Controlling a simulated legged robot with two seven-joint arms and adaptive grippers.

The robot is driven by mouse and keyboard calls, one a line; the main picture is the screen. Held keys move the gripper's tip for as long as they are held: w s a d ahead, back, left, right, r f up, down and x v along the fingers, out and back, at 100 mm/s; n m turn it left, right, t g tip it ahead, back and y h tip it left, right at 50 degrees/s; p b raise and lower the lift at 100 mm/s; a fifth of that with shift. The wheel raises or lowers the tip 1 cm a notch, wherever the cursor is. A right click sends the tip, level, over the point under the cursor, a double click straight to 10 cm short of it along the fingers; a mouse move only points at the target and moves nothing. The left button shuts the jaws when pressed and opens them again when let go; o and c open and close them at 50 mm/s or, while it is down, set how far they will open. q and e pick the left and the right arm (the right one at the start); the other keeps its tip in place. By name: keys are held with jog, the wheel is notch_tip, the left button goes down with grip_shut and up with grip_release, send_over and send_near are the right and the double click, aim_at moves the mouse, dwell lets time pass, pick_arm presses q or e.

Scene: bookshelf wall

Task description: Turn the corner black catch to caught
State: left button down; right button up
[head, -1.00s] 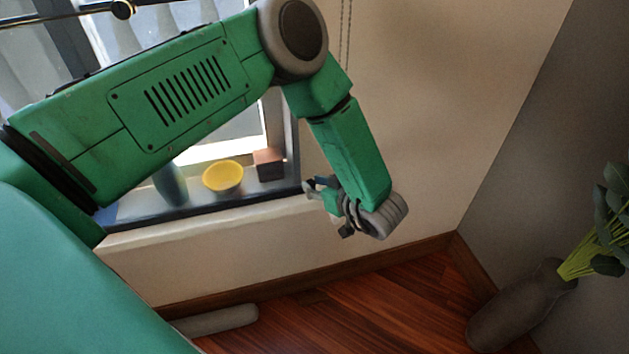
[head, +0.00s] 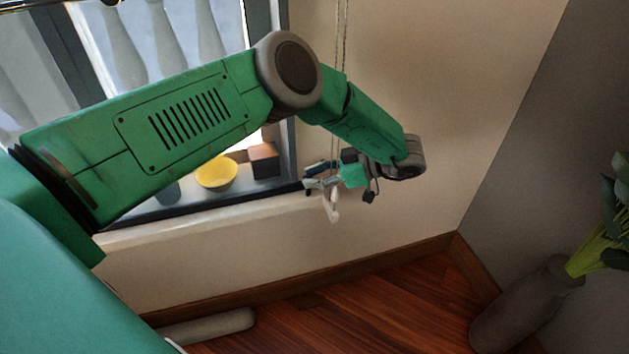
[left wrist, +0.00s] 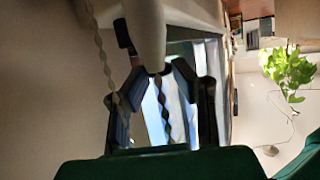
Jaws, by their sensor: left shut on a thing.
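My left gripper (head: 320,184) is at the right end of the window sill, in front of the wall beside the window. In the left wrist view its two dark fingers (left wrist: 158,74) close in on the end of a pale rounded piece (left wrist: 148,32). A small black piece (left wrist: 123,36) shows beside it; I cannot tell whether this is the catch. In the head view a pale piece (head: 332,206) hangs below the fingers. I cannot clearly make out the black catch or its position. My right gripper is out of view.
The window sill holds a yellow bowl (head: 216,174), a brown block (head: 264,160) and a blue vase (head: 167,191). Twisted cords (head: 341,50) hang down the wall behind my wrist. A grey vase (head: 515,310) with leaves stands at right. The floor (head: 370,300) below is mostly clear.

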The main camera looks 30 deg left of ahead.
pick_arm(q)
jog(key=shift+w, duration=0.1)
dwell(0.5)
jog(key=c, duration=1.7)
grip_release()
jog(key=shift+w+f, duration=0.1)
jog(key=shift+w+d, duration=0.1)
jog(key=shift+d, duration=0.15)
jog(key=v, duration=0.7)
jog(key=shift+w, duration=0.15)
